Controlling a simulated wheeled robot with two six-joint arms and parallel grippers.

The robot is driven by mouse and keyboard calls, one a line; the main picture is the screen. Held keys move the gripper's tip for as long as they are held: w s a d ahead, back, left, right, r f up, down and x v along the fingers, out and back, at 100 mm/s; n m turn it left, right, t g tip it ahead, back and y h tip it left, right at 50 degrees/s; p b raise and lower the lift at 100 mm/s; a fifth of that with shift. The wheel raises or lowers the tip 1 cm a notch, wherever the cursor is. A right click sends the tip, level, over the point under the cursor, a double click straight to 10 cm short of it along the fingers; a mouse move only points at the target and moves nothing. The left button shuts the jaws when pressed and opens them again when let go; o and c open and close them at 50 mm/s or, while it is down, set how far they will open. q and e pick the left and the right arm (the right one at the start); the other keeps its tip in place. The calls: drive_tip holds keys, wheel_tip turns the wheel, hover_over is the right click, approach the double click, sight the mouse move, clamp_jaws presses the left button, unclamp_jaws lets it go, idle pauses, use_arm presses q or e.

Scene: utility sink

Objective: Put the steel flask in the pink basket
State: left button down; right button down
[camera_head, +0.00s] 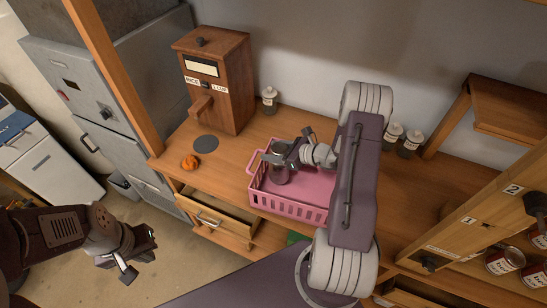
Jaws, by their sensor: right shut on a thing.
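The pink basket (285,207) stands on the wooden counter, with its right part hidden behind my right arm. The steel flask (280,177) is a small grey shape at the basket's left part, inside its outline. My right gripper (273,160) is shut on the flask from above. I cannot tell whether the flask touches the basket floor. My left gripper (139,257) is open and empty, low at the left, away from the counter and in front of the drawer.
A wooden rice dispenser (218,80) stands behind the basket to the left. An orange object (190,162) and a dark round disc (206,143) lie on the counter. A drawer (215,213) is pulled open below. Small jars (269,100) stand along the wall.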

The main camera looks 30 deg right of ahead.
drive_tip(key=shift+s+a+f, duration=0.1)
drive_tip(key=shift+a, duration=0.15)
drive_tip(key=shift+s+f+p, duration=0.1)
drive_tip(key=shift+f+p, duration=0.2)
drive_tip(key=shift+f, duration=0.1)
drive_tip(key=f, duration=0.3)
drive_tip(key=shift+w+d+f+p, duration=0.15)
drive_tip(key=shift+w+p, duration=0.1)
drive_tip(key=shift+p, duration=0.15)
drive_tip(key=shift+s, duration=0.1)
drive_tip(key=c, duration=0.6)
unclamp_jaws()
drive_tip(key=shift+s, duration=0.1)
drive_tip(key=shift+o, duration=0.2)
